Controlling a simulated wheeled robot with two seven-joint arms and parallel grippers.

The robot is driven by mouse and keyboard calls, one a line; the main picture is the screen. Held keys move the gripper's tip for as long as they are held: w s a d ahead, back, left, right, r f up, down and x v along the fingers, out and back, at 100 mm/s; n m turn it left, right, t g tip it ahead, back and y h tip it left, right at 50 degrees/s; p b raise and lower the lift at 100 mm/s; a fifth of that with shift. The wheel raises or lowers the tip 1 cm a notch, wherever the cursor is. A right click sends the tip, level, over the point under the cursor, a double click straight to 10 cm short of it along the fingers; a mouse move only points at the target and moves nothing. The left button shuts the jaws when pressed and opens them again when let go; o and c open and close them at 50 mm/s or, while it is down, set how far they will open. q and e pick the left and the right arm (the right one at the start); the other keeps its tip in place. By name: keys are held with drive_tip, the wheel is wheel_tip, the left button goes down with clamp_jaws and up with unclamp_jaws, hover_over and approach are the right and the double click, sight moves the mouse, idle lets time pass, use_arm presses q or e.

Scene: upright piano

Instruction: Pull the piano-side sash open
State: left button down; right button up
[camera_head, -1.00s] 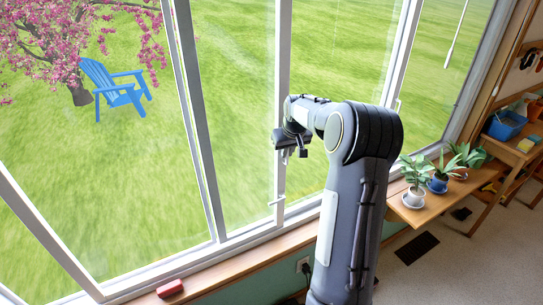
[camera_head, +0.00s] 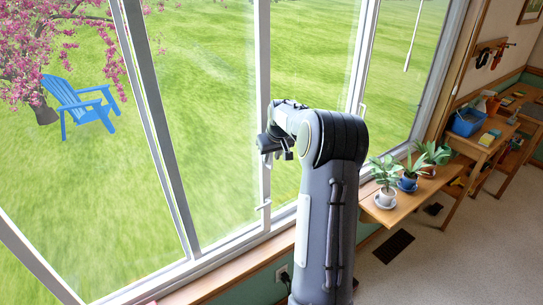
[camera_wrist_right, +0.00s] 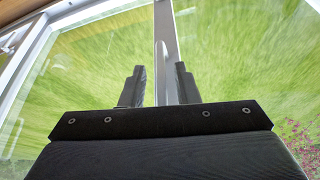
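The window has tall white-framed sashes; a white stile (camera_head: 263,100) stands right at my right gripper (camera_head: 271,149). A small handle (camera_head: 263,206) sits low on that stile, below the gripper. Another handle (camera_head: 362,109) shows on a frame farther right. In the right wrist view the gripper's two dark fingers (camera_wrist_right: 158,78) are apart, and the white stile (camera_wrist_right: 164,30) runs up between them in the picture. I cannot tell whether they touch it. No piano is in view, so which sash is the piano-side one is unclear. My left gripper is not in view.
A wooden sill (camera_head: 225,278) runs below the window. Potted plants (camera_head: 408,178) stand on a wooden shelf (camera_head: 388,209) right of my arm. A workbench with a blue bin (camera_head: 467,122) is farther right. The carpet (camera_head: 465,245) there is mostly clear; a dark floor vent (camera_head: 393,246) lies in it.

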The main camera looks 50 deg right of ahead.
drive_tip(key=shift+a, duration=0.1)
drive_tip(key=b+v, duration=0.1)
drive_tip(key=v, duration=0.6)
drive_tip(key=shift+r, duration=0.35)
drive_tip(key=shift+s, duration=0.1)
drive_tip(key=s+a+r+t+y, duration=0.1)
drive_tip(key=s+a, duration=0.2)
drive_tip(key=a, duration=0.3)
drive_tip(key=s+a+r+n+y, duration=0.1)
drive_tip(key=s+a, duration=0.1)
drive_tip(key=a, duration=0.5)
drive_tip(key=s+a+r+t+y, duration=0.1)
drive_tip(key=s+a+r, duration=0.15)
drive_tip(key=a, duration=0.35)
drive_tip(key=s+a+f+n+y, duration=0.1)
drive_tip(key=s+a+f, duration=0.3)
drive_tip(key=s+a, duration=0.4)
drive_tip(key=s+a+f+n+y, duration=0.1)
drive_tip(key=s+a+f, duration=0.3)
drive_tip(key=s+a, duration=0.4)
drive_tip(key=shift+s+a+f+g+y, duration=0.15)
drive_tip(key=shift+a+f+g+y, duration=0.2)
drive_tip(key=shift+a, duration=0.8)
